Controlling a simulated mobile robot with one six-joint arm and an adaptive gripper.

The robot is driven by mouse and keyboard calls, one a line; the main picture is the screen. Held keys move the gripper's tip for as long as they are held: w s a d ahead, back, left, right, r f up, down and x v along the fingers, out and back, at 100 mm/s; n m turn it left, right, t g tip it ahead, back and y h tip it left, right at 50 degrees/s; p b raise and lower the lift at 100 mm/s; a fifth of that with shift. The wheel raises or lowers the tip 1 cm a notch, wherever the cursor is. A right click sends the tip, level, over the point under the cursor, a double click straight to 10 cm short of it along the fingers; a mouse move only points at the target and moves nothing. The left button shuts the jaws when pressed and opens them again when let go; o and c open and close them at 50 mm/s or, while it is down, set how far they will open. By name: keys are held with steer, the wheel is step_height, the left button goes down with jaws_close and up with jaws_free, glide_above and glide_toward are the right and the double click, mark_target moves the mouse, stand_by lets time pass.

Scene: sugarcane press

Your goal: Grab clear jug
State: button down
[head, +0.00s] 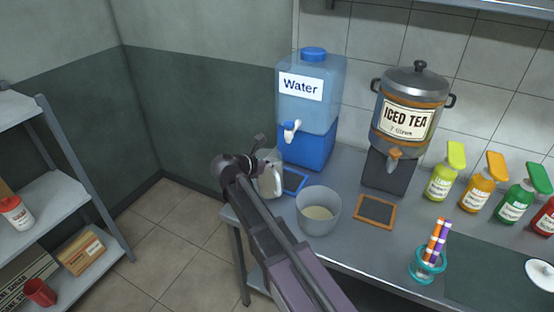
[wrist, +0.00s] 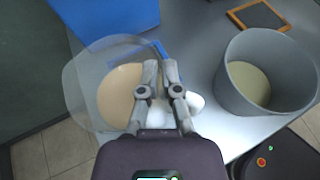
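The clear jug (wrist: 88,82) is see-through, with a tan patch showing inside it, and stands at the left in the wrist view. In the head view the jug (head: 272,180) is on the counter's left end, partly hidden by my arm. White rounded parts, perhaps its handle, show below my fingers. My gripper (wrist: 161,66) is over the jug's right side, its two fingers close together with a narrow gap. In the head view my gripper (head: 258,143) is at the jug's top. I cannot tell whether the fingers touch or hold the jug.
A grey pot (head: 319,212) with pale contents stands just right of the jug. The blue water dispenser (head: 309,145) is behind, and the iced tea urn (head: 408,145) is further right. A teal cup (head: 427,268) holds straws. Shelves (head: 60,200) are at the left.

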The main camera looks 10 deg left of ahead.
steer(key=s+a, duration=0.6)
steer(key=shift+s+a, duration=0.3)
stand_by(0.4)
steer(key=shift+s+a, duration=0.1)
stand_by(0.4)
stand_by(0.5)
steer(key=shift+s, duration=0.1)
